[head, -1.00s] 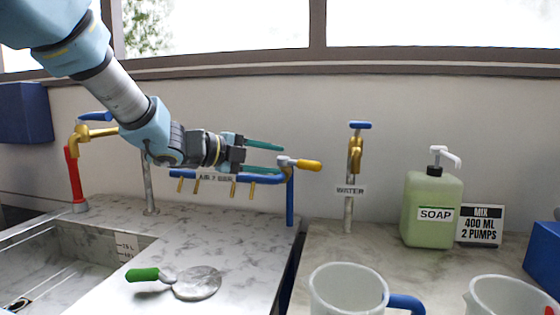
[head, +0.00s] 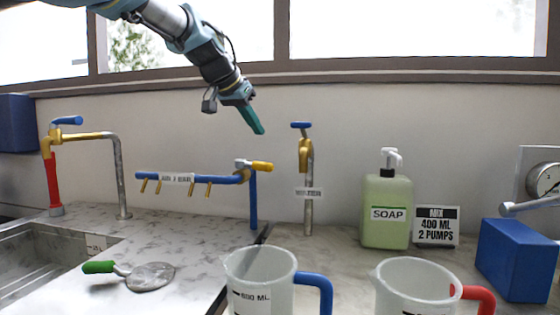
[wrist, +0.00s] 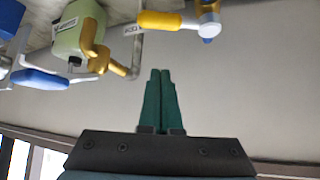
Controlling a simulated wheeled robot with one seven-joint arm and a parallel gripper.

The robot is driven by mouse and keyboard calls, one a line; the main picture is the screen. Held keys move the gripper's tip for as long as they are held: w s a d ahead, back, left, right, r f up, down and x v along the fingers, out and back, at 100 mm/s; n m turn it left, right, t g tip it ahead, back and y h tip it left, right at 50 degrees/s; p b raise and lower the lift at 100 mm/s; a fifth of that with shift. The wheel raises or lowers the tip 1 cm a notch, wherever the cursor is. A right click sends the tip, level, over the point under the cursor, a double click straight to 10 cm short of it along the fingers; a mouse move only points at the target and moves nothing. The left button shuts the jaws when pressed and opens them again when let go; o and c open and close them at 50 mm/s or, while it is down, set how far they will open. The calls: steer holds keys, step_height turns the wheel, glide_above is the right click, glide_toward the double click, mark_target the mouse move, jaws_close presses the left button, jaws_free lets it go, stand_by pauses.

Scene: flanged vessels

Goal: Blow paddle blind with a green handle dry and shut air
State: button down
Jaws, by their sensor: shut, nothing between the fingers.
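The paddle blind (head: 151,277) lies flat on the marbled drainboard right of the sink, its green handle (head: 98,267) pointing left. The blue air pipe (head: 215,180) with several brass nozzles runs along the wall behind it, with a label on it. The air valve's yellow handle (head: 262,166) sits at the pipe's right end, pointing right along the pipe. It also shows in the wrist view (wrist: 165,20). My gripper (head: 258,130) is up above the valve, apart from it, with its teal fingers closed together and empty; the fingers also show in the wrist view (wrist: 160,75).
A water tap (head: 305,160), a soap bottle (head: 387,212) and a sign (head: 436,227) stand to the right. Two jugs, blue-handled (head: 260,275) and red-handled (head: 415,285), stand in front. A blue box (head: 518,260) is at far right. The sink (head: 45,262) is at left.

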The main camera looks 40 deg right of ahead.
mark_target(256, 166)
steer(key=s+p+x, duration=0.1)
steer(key=p+x, duration=0.1)
steer(key=x, duration=0.8)
steer(key=shift+s+a+f, duration=0.1)
steer(key=shift+a+f, duration=0.1)
steer(key=shift+a, duration=0.7)
steer(key=shift+s+a+f, duration=0.15)
steer(key=shift+a+f, duration=0.05)
steer(key=shift+a, duration=0.7)
steer(key=shift+a+f+g+b, duration=0.1)
steer(key=shift+g+b, duration=0.2)
steer(key=shift+b, duration=0.05)
steer(key=shift+a+m+b, duration=0.15)
steer(key=shift+m+b, duration=0.15)
steer(key=shift+m, duration=0.1)
